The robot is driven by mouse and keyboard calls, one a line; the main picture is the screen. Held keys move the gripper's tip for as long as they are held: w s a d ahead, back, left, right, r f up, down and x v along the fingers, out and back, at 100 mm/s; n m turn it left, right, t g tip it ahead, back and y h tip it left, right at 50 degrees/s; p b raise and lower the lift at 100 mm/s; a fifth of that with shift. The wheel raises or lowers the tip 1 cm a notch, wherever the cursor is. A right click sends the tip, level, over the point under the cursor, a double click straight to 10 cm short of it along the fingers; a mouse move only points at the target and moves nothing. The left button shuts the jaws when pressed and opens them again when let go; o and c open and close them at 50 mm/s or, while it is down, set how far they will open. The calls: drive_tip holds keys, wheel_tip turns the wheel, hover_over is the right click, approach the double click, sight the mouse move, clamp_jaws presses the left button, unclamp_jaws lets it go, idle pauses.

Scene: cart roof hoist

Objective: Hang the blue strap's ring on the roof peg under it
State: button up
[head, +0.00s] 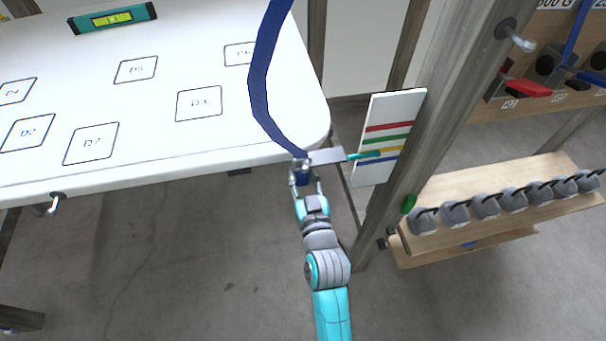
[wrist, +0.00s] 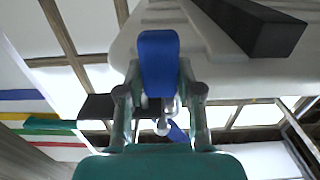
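The blue strap (head: 262,90) runs down over the white roof panel's right front corner to my gripper (head: 304,180). My gripper is shut on a blue tab at the strap's lower end; this tab (wrist: 158,62) sits between both fingertips in the wrist view. The ring is not clearly visible in either view. A small silver round-ended piece (wrist: 163,126), possibly the peg, shows between the fingers below the tab. In the head view, the peg by the strap is hidden by my gripper. I cannot tell whether ring and peg touch.
The white roof panel (head: 170,150) carries marked squares and a teal spirit level (head: 112,18). A grey plate with a teal pointer (head: 364,155) lies right of my gripper, before a striped board (head: 395,105). A post (head: 440,110) and weight shelf (head: 500,205) stand right.

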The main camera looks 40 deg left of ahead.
drive_tip(key=o, duration=0.4)
drive_tip(key=shift+c, duration=0.2)
drive_tip(key=v, duration=1.2)
drive_tip(key=s+d+f+m+t+h, duration=0.2)
drive_tip(key=s+d+f+m+h, duration=0.1)
drive_tip(key=d, duration=0.8)
drive_tip(key=s+d+f+m+t+h, duration=0.1)
drive_tip(key=s+d+f+m+h, duration=0.2)
drive_tip(key=d, duration=0.8)
drive_tip(key=s+d+r+m+h, duration=0.2)
drive_tip(key=s+d+h, duration=0.2)
drive_tip(key=s+d, duration=0.3)
drive_tip(key=s+d+r+m+h, duration=0.2)
drive_tip(key=s+d+h, duration=0.1)
drive_tip(key=s+d, duration=0.4)
drive_tip(key=s, duration=0.3)
drive_tip(key=shift+h, duration=0.4)
